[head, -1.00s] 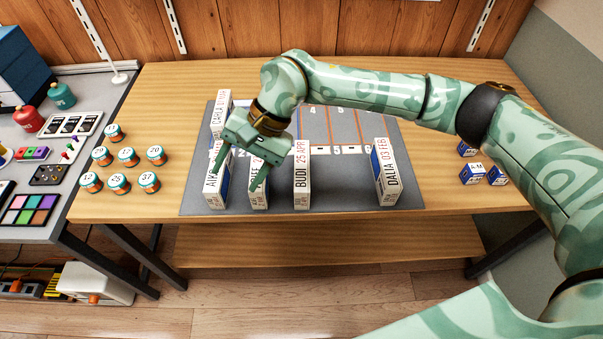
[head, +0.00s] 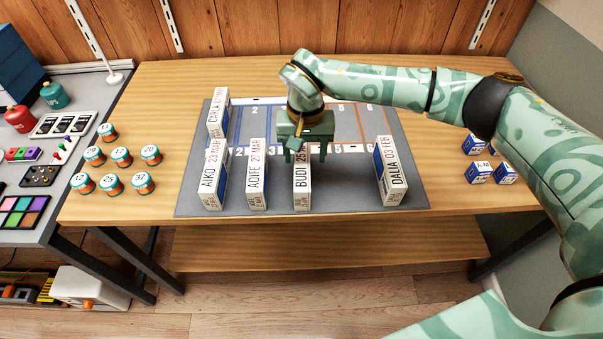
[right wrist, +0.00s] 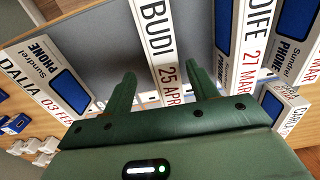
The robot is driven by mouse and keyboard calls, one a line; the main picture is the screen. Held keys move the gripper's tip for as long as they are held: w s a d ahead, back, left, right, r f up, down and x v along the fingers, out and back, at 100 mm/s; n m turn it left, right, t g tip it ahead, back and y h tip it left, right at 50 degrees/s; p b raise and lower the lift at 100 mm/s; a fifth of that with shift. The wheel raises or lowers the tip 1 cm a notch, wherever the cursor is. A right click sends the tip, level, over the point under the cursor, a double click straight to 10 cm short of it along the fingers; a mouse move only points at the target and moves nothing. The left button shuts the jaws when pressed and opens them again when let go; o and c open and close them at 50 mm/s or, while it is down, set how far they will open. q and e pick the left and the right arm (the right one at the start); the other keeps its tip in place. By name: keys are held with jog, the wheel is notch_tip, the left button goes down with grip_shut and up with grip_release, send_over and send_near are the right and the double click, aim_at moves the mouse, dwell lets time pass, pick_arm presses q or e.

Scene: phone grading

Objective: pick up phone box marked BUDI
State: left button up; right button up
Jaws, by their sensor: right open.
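The phone box marked BUDI (head: 302,188) stands upright on the grey mat (head: 340,200), its spine reading BUDI and 25 APR. In the right wrist view the BUDI box (right wrist: 158,45) rises between the two fingers. My right gripper (head: 306,154) is open above the far end of this box, one finger to each side of it. In the right wrist view the gripper (right wrist: 163,88) shows gaps between fingers and box. Whether the fingers reach below the box's top is hard to tell. My left gripper is out of view.
The AOIFE box (head: 257,180) and the AIKO box (head: 211,180) stand to the left, with the CARLA box (head: 218,112) behind. The DALIA box (head: 390,172) stands to the right. Numbered jars (head: 110,184) and small blue boxes (head: 479,172) flank the mat.

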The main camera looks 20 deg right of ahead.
aim_at(302, 163)
jog(key=f, duration=0.1)
jog(key=f+b, duration=0.1)
jog(key=f, duration=0.1)
jog(key=a+f, duration=0.1)
jog(key=f, duration=0.1)
jog(key=shift+s, duration=0.3)
jog(key=shift+r, duration=0.15)
jog(key=c, duration=1.2)
jog(key=shift+c, duration=0.2)
